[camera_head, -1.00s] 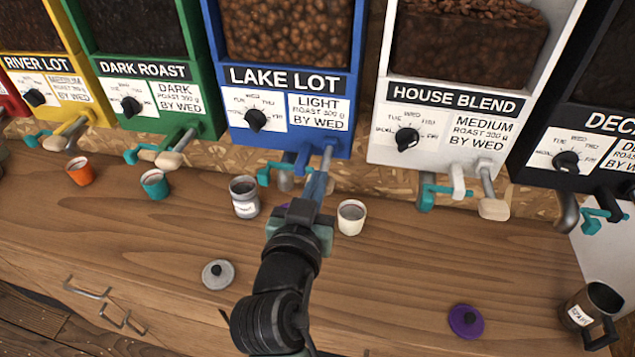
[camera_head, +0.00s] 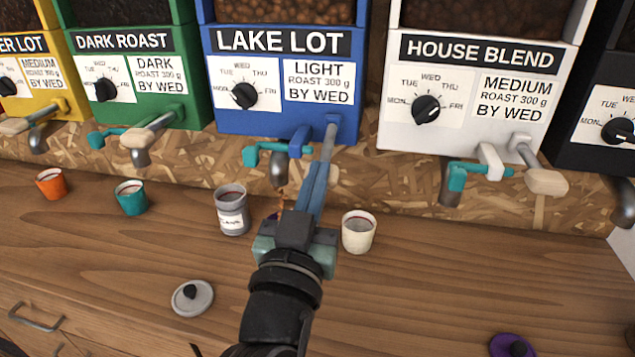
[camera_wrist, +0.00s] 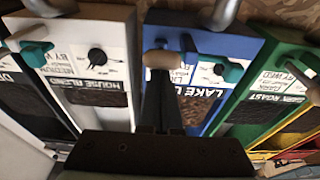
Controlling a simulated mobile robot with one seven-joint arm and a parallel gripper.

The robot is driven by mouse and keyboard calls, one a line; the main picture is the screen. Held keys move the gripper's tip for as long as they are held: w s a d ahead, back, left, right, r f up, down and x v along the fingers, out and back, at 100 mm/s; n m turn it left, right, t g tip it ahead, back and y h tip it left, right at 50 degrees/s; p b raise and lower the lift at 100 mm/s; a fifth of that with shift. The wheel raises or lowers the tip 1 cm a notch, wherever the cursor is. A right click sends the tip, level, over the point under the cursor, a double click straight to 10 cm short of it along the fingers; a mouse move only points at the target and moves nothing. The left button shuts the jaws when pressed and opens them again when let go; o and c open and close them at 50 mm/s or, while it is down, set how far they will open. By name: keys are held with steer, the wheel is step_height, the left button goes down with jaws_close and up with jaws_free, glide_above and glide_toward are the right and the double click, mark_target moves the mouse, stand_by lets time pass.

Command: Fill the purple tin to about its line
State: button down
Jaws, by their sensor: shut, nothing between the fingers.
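A small purple patch (camera_head: 273,216), likely the purple tin, shows under the Lake Lot spout (camera_head: 278,172) in the head view. My gripper hides most of it, so its line and fill level cannot be seen. Brown specks, apparently beans, show in the air below the spout. My gripper (camera_head: 321,172) is shut and empty, its fingers up against the Lake Lot lever (camera_head: 329,140). The lever's pale wooden knob (camera_wrist: 162,60) is at the fingertips in the wrist view; contact is hard to confirm. The blue Lake Lot dispenser (camera_head: 284,75) holds light brown beans.
A grey labelled tin (camera_head: 233,213) stands left of my gripper, a cream cup (camera_head: 358,232) right. Teal (camera_head: 131,199) and orange (camera_head: 51,184) cups stand further left. A grey lid (camera_head: 192,298) and a purple lid (camera_head: 512,346) lie on the counter. The front counter between the lids is largely clear.

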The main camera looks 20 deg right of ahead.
steer(key=f+b, duration=0.1)
steer(key=b, duration=0.2)
steer(key=shift+f+t, duration=0.25)
steer(key=shift+t, duration=0.05)
steer(key=shift+w+d+h+b, duration=0.15)
steer(key=shift+h+b, duration=0.25)
steer(key=shift+b, duration=0.6)
steer(key=shift+r, duration=0.1)
stand_by(5.1)
